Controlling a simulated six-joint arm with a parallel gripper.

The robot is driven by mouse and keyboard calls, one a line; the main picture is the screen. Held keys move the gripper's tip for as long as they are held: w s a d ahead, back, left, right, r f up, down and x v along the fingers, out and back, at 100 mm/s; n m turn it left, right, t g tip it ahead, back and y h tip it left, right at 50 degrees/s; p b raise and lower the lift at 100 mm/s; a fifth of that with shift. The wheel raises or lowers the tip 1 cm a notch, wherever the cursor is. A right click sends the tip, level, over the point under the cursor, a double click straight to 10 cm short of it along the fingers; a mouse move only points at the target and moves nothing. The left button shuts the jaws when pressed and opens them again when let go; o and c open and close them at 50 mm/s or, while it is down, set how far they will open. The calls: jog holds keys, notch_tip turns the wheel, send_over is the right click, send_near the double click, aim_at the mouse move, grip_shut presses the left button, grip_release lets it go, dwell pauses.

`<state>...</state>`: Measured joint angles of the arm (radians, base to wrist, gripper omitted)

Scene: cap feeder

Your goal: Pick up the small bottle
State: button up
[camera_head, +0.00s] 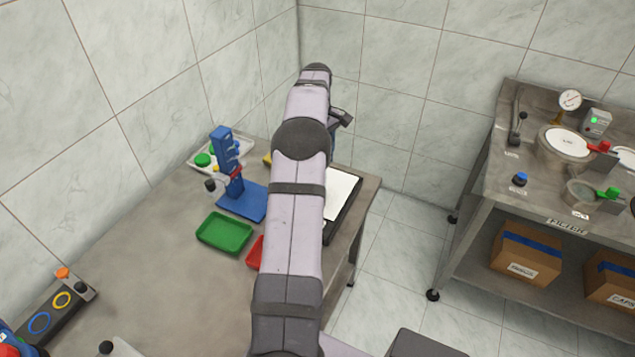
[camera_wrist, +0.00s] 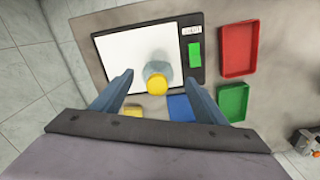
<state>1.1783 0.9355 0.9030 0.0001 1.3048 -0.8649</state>
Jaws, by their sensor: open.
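The small bottle is in the wrist view, with a pale translucent body (camera_wrist: 160,68) and a yellow cap (camera_wrist: 156,85). It stands on the white plate of a dark-framed device with a green display (camera_wrist: 194,54). My gripper (camera_wrist: 158,77) is open, with one blue-grey finger on each side of the bottle in the picture. Gaps show between the fingers and the bottle, and I cannot tell the height of the fingertips over it. In the head view my gripper (camera_head: 340,118) is partly hidden behind my arm, and the bottle cannot be seen there.
A blue cap feeder (camera_head: 228,160) stands on the table beside a white tray (camera_head: 197,166) with green caps. A green tray (camera_head: 225,232) and a red tray (camera_wrist: 238,49) lie near the device. A separate metal bench (camera_head: 520,130) with gauges is at the right.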

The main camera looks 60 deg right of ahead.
jog(key=shift+w+d+f+p, duration=0.15)
jog(key=shift+f+p, duration=0.75)
jog(key=shift+f, duration=0.9)
jog(key=shift+s+d+f+p, duration=0.1)
jog(key=shift+f+p, duration=0.8)
jog(key=shift+f, duration=0.9)
jog(key=c, duration=1.2)
jog(key=shift+c, duration=1.3)
jog(key=shift+r, duration=0.2)
